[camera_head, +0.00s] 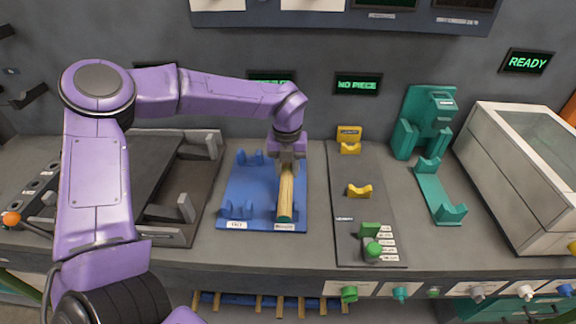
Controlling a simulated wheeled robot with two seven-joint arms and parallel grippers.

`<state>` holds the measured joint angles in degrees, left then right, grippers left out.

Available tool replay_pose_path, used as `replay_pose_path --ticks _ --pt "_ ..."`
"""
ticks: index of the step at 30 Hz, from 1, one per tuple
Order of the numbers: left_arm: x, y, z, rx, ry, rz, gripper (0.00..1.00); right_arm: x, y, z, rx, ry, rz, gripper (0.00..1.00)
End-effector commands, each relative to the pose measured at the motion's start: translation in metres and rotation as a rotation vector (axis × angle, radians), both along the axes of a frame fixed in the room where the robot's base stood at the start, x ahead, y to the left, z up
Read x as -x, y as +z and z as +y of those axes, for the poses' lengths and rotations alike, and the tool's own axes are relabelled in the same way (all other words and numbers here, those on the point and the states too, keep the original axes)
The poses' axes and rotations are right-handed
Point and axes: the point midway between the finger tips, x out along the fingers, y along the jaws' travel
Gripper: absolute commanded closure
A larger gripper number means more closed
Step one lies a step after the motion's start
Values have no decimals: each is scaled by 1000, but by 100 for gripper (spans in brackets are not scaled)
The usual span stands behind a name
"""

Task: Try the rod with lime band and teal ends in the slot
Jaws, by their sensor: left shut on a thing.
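The wooden rod (286,192) runs front to back over the right side of the blue tray (245,182). Its near end is teal; its far end is hidden by my gripper, and I cannot make out a lime band. My left gripper (287,163) points down from above and is shut on the far part of the rod. I cannot tell whether the rod rests in the tray's right cradle or is just above it. My right gripper is not in view. I cannot tell which fixture has the slot.
Right of the tray is a dark plate (350,215) with yellow rests (359,190) and a green piece (371,240). Further right stand a teal fixture (425,125) and a pale glass-topped box (530,160). A display reads "NO PIECE" (358,85), another "READY" (527,62).

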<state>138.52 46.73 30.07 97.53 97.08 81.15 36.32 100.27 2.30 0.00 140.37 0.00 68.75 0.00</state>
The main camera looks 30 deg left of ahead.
Motion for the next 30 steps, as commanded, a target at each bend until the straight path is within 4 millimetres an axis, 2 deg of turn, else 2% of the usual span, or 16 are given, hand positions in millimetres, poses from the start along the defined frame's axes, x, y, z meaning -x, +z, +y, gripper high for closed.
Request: replay_pose_path --ticks 8,9,11,12,19,22,26,30 --pt "0 -2 0 0 -1 -1 100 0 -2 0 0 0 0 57" --pt "0 -2 0 0 -1 -1 58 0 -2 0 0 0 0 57" --pt "0 -2 0 0 -1 -1 38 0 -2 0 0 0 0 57" --pt "0 -2 0 0 -1 -1 35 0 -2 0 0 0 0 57" --pt "0 -3 0 0 -1 0 35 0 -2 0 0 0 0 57" --pt "-1 4 0 0 -1 -2 35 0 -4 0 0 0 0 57" --pt "-1 28 0 0 -1 -6 35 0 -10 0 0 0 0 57" --pt "-2 63 0 -1 0 -5 35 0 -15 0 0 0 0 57"
